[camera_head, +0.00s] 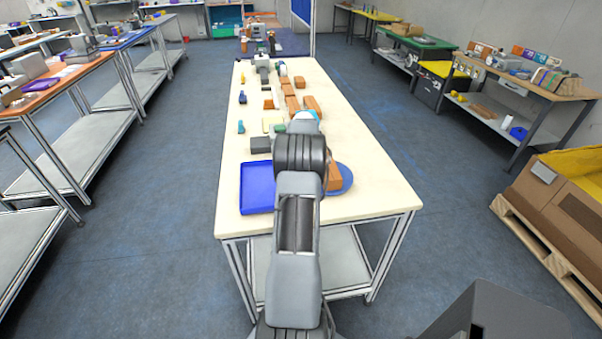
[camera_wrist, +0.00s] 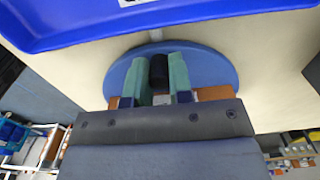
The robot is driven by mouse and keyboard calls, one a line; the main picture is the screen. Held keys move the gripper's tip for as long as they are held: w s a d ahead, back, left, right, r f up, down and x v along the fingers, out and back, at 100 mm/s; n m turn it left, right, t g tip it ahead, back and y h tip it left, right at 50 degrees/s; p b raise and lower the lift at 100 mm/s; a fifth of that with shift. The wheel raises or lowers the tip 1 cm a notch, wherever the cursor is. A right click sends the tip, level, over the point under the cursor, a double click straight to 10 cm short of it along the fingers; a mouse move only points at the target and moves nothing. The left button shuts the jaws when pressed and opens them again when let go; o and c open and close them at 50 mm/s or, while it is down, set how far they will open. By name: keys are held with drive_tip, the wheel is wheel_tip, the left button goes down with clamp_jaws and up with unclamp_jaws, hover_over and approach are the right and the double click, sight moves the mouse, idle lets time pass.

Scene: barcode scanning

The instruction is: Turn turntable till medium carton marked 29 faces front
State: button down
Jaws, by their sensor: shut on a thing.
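The blue round turntable (camera_head: 347,178) lies near the front right of the cream table, mostly hidden by my arm in the head view. It also shows in the wrist view (camera_wrist: 215,70). A brown-orange carton (camera_head: 334,177) sits on it; its brown edge (camera_wrist: 214,93) shows beside my gripper in the wrist view. No number 29 is readable. My gripper (camera_wrist: 160,82) is over the turntable, its two green fingers closed on a dark upright peg (camera_wrist: 158,68). The carton's front face and the peg's base are hidden.
A blue tray (camera_head: 257,187) lies left of the turntable. A dark grey box (camera_head: 260,145) and several brown cartons (camera_head: 312,104) stand farther back on the table (camera_head: 375,190). The table's right front area is bare, and its front edge is close.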

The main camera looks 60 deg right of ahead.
idle(0.4)
drive_tip(key=c, duration=1)
unclamp_jaws()
drive_tip(key=shift+r, duration=0.1)
wheel_tip(320, 180, up, 14)
drive_tip(key=shift+f, duration=0.15)
